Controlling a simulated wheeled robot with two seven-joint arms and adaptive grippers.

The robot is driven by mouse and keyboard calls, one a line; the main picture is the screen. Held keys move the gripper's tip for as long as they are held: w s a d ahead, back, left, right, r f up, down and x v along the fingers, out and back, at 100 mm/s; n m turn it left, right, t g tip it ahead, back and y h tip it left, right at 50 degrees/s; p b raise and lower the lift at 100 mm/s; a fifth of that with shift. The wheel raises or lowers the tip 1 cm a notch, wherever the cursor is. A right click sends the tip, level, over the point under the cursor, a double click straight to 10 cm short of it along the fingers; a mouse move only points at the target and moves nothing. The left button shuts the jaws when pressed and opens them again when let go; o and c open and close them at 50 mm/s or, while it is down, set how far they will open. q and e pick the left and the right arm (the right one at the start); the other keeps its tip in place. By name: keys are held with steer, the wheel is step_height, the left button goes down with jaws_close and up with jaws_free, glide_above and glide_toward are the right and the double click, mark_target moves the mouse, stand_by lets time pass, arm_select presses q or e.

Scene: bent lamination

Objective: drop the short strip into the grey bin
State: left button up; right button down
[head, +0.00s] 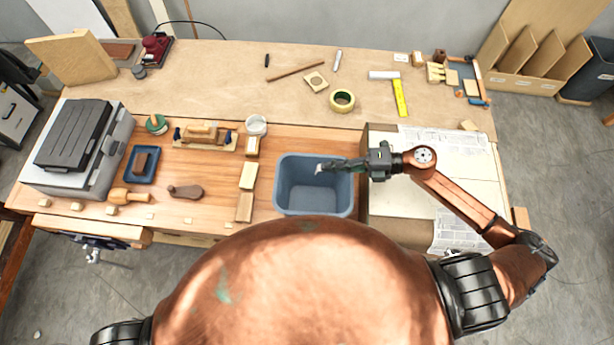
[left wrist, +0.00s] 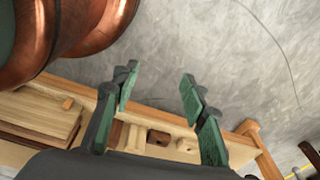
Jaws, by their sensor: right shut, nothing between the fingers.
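The grey bin (head: 283,195), blue-grey and open-topped, stands on the bench in front of me in the head view. My right gripper (head: 324,167) reaches in from the right over its mouth, fingers shut and pointing left. A small pale patch (head: 319,169) shows at the fingertips; I cannot tell whether it is the short strip or part of the gripper. I make out no strip on the visible bin floor, but the gripper hides part of the inside. My left gripper (left wrist: 157,83) shows in the left wrist view, open and empty, its two green-padded fingers well apart.
Wooden blocks (head: 249,175) lie left of the bin. A board with printed paper (head: 460,160) lies to its right. A grey machine (head: 75,140) stands at the far left.

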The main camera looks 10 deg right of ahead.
steer(key=f+b, duration=0.1)
steer(key=s+f+b, duration=0.1)
steer(key=f+b, duration=0.1)
steer(key=s+f+b, duration=0.1)
steer(key=f, duration=0.1)
steer(key=shift+d+f, duration=0.15)
steer(key=shift+f, duration=0.05)
steer(key=c, duration=2.5)
jaws_free()
steer(key=shift+w+f, duration=0.2)
steer(key=shift+w, duration=0.25)
steer(key=o, duration=0.3)
steer(key=shift+s+r, duration=0.1)
steer(key=shift+s, duration=0.15)
steer(key=shift+o, duration=0.6)
steer(key=shift+w, duration=0.15)
arm_select(q)
steer(key=s+f, duration=0.4)
steer(key=shift+s+a+f, duration=0.15)
steer(key=shift+s+f, duration=0.2)
steer(key=shift+f, duration=0.05)
arm_select(e)
steer(key=v, duration=1.2)
